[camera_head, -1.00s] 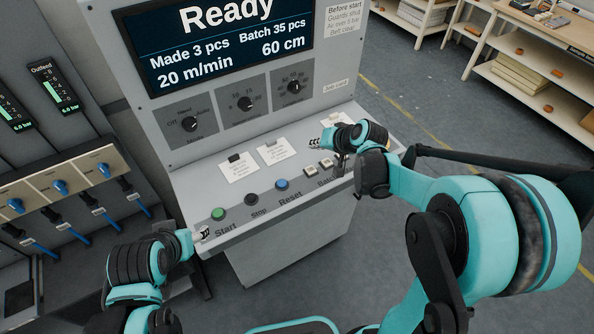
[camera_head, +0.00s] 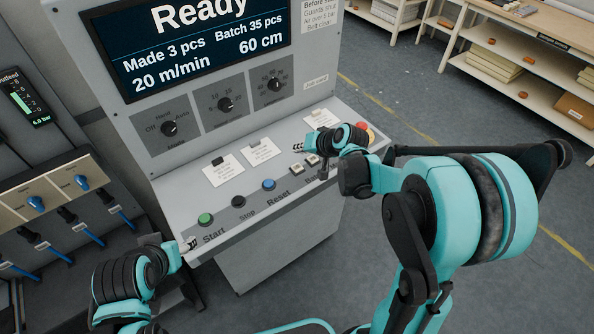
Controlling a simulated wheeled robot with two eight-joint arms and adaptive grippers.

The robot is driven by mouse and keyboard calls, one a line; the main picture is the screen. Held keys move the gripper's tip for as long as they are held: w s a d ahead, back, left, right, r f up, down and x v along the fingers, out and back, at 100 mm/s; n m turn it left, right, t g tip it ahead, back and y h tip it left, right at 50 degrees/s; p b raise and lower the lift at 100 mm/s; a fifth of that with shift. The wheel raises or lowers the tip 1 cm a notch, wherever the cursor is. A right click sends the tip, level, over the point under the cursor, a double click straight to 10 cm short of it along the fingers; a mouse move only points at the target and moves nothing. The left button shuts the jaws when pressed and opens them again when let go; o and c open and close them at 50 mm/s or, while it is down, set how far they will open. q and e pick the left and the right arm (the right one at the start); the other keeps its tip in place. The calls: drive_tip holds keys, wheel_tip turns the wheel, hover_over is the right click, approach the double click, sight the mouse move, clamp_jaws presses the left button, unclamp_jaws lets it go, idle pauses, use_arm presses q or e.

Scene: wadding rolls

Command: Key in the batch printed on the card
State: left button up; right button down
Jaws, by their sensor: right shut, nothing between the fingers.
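The grey control panel (camera_head: 170,198) carries a dark screen (camera_head: 190,50) reading "Ready", "Made 3 pcs", "Batch 35 pcs", "20 m/min" and "60 cm". Two small pale batch buttons (camera_head: 297,168) sit right of the reset button, their label partly covered. A white card (camera_head: 322,117) lies below the "Job card" label (camera_head: 317,82); my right wrist partly covers it and its print is unreadable. My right gripper (camera_head: 323,172) is shut and empty, pointing down at the right-hand batch button; contact cannot be told. My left gripper (camera_head: 189,244) is by the panel's front left corner, its fingers unclear.
Green start (camera_head: 205,219), dark stop (camera_head: 238,201) and blue reset (camera_head: 268,185) buttons line the front. A red button (camera_head: 362,127) is right of my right wrist. Two other cards (camera_head: 222,169) lie behind the buttons. Three knobs (camera_head: 225,104) are above. Shelves stand back right.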

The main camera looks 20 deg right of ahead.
sight(299, 168)
use_arm(q)
drive_tip(key=shift+f+b, duration=1.8)
drive_tip(key=shift+f, duration=0.35)
use_arm(e)
drive_tip(key=shift+f, duration=2.6)
use_arm(q)
drive_tip(key=shift+f+b, duration=0.4)
use_arm(e)
drive_tip(key=shift+f, duration=0.45)
use_arm(q)
drive_tip(key=shift+f+b, duration=0.35)
drive_tip(key=shift+f, duration=0.05)
use_arm(e)
drive_tip(key=shift+f, duration=0.4)
use_arm(q)
drive_tip(key=shift+r, duration=0.15)
use_arm(e)
drive_tip(key=shift+r, duration=0.15)
use_arm(q)
drive_tip(key=shift+r+p, duration=0.55)
drive_tip(key=shift+p, duration=0.1)
use_arm(e)
drive_tip(key=shift+r, duration=0.75)
wheel_tip(299, 168, up, 5)
drive_tip(key=p, duration=0.4)
use_arm(q)
wheel_tip(299, 168, up, 4)
drive_tip(key=shift+f, duration=0.1)
